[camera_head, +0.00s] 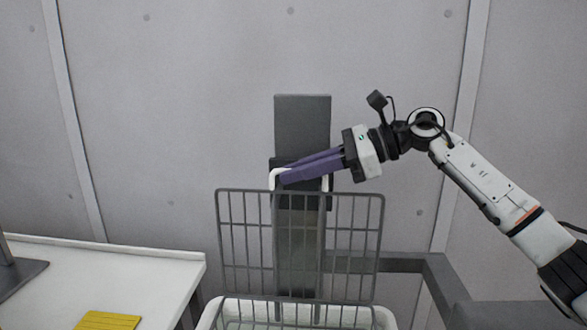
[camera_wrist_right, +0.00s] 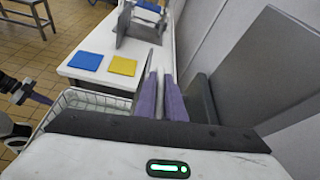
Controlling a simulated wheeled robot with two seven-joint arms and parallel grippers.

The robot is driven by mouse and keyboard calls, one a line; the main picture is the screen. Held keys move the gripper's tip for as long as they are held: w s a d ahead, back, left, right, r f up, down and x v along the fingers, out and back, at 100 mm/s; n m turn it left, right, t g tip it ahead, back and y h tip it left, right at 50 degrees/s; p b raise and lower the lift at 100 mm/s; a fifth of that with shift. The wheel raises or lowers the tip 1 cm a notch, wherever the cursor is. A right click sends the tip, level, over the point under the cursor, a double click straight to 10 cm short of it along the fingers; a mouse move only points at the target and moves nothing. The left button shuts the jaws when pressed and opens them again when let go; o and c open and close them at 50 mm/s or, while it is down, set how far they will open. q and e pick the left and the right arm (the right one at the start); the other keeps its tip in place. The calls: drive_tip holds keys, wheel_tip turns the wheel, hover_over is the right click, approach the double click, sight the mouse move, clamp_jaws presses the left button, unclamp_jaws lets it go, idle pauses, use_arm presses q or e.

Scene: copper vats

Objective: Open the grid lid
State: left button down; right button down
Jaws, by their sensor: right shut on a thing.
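The grid lid (camera_head: 250,240) is a grey wire grid standing upright above a white-rimmed vat (camera_head: 208,318) in the head view. A white handle (camera_head: 273,182) rises at its top edge. My right gripper (camera_head: 284,176) comes in from the right with long purple fingers, shut on the white handle. In the right wrist view its fingers (camera_wrist_right: 159,76) close around a pale strip. My left gripper (camera_wrist_right: 38,97) shows small at the left of the wrist view, its jaws too small to read. It is out of the head view.
A white table (camera_head: 160,265) with a yellow sheet (camera_head: 108,321) stands at the left. A blue sheet (camera_wrist_right: 86,61) lies on it too in the wrist view. A grey upright post (camera_head: 302,120) stands behind the lid, near the wall. A dark rail (camera_head: 400,263) runs at the right.

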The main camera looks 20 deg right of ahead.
drive_tip(key=shift+s+a+f, duration=0.1)
drive_tip(key=shift+s+f, duration=0.05)
drive_tip(key=shift+f, duration=0.15)
drive_tip(key=c, duration=1.8)
unclamp_jaws()
drive_tip(key=shift+c, duration=0.2)
drive_tip(key=shift+r, duration=0.1)
drive_tip(key=shift+s+d+r, duration=0.1)
drive_tip(key=shift+d+r, duration=0.1)
drive_tip(key=shift+d, duration=0.35)
drive_tip(key=b+v, duration=0.2)
drive_tip(key=v, duration=0.7)
